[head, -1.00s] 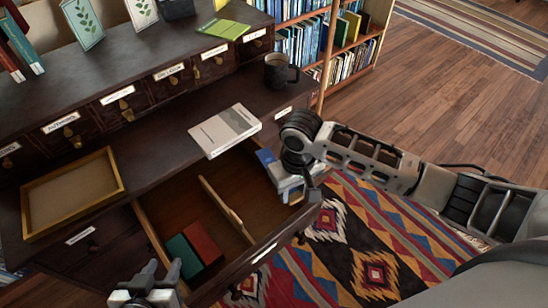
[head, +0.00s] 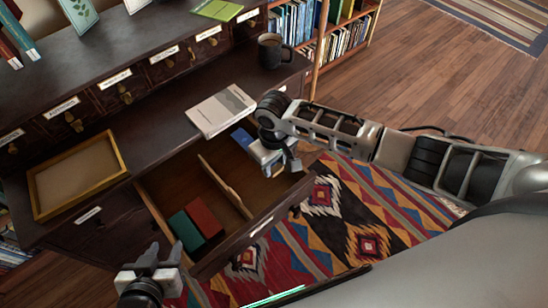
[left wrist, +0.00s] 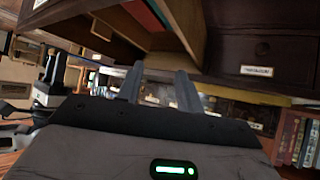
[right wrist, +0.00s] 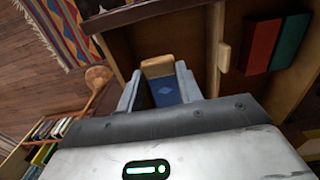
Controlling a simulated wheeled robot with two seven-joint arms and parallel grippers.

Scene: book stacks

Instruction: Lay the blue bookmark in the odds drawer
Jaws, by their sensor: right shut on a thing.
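The blue bookmark (right wrist: 168,92) is between the fingers of my right gripper (right wrist: 158,88), which is shut on it. In the head view the bookmark's blue end (head: 241,137) sticks out to the left of my right gripper (head: 278,158). They are over the right part of an open drawer (head: 262,188); I cannot tell whether the bookmark touches the drawer floor. A wooden divider (head: 225,187) splits the drawer. My left gripper (head: 150,264) is open and empty, in front of the drawer's left side; its spread fingers show in the left wrist view (left wrist: 160,85).
A red block (head: 204,218) and a green block (head: 186,231) lie left of the divider. A grey-white book (head: 221,110) lies on the desk above the drawer. A mug (head: 271,50) and a wood-rimmed tray (head: 121,150) stand on the desk. A patterned rug (head: 330,225) covers the floor.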

